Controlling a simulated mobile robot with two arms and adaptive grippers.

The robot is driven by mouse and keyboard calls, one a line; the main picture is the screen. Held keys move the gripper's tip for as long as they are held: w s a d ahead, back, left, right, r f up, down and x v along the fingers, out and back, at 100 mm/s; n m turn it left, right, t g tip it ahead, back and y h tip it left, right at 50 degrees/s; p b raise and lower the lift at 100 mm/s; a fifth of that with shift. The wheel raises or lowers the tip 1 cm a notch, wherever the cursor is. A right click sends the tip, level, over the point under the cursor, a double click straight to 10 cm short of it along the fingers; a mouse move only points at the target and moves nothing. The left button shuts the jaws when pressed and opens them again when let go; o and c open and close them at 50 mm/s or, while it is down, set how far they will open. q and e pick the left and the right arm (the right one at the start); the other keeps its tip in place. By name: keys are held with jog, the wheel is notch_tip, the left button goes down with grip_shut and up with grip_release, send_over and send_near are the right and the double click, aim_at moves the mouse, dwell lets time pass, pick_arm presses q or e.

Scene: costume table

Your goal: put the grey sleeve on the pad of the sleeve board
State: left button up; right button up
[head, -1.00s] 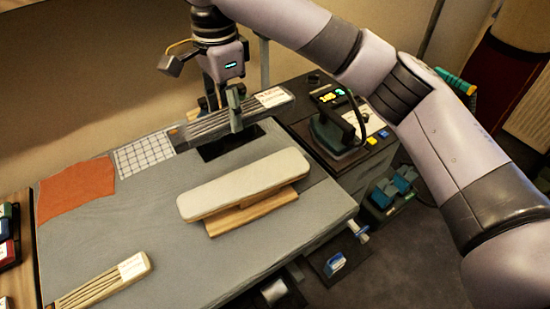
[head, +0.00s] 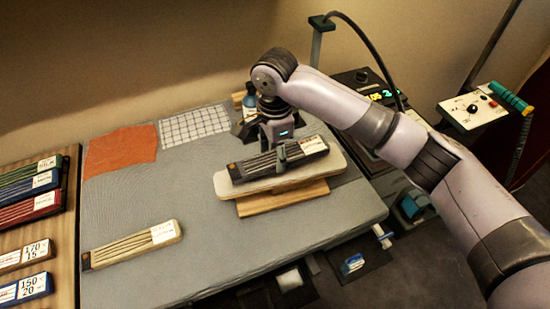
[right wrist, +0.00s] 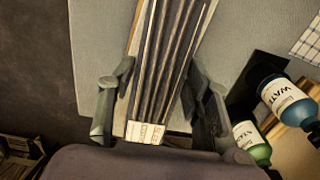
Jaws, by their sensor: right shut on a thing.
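The grey sleeve (head: 255,169), a flat dark grey folded piece with pale stripes and a white label, lies along the top of the pale pad (head: 330,173) of the sleeve board (head: 282,200). My right gripper (head: 281,155) is shut on the sleeve near its middle. Whether the sleeve rests on the pad or hovers just above it, I cannot tell. In the right wrist view the striped sleeve (right wrist: 172,60) runs between the two fingers, label end nearest. My left gripper is not in view.
A beige striped sleeve (head: 130,246) lies at the front left of the grey table (head: 230,245). An orange cloth (head: 120,150) and a checked cloth (head: 195,126) lie at the back. Bottles (right wrist: 252,143) stand near the gripper. A rack with coloured bundles (head: 40,180) is at the left.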

aim_at(275, 157)
jog(key=shift+d+f, duration=0.1)
jog(key=shift+f, duration=1.45)
jog(key=shift+p, duration=0.3)
jog(key=o, duration=1.2)
jog(key=shift+f, duration=0.1)
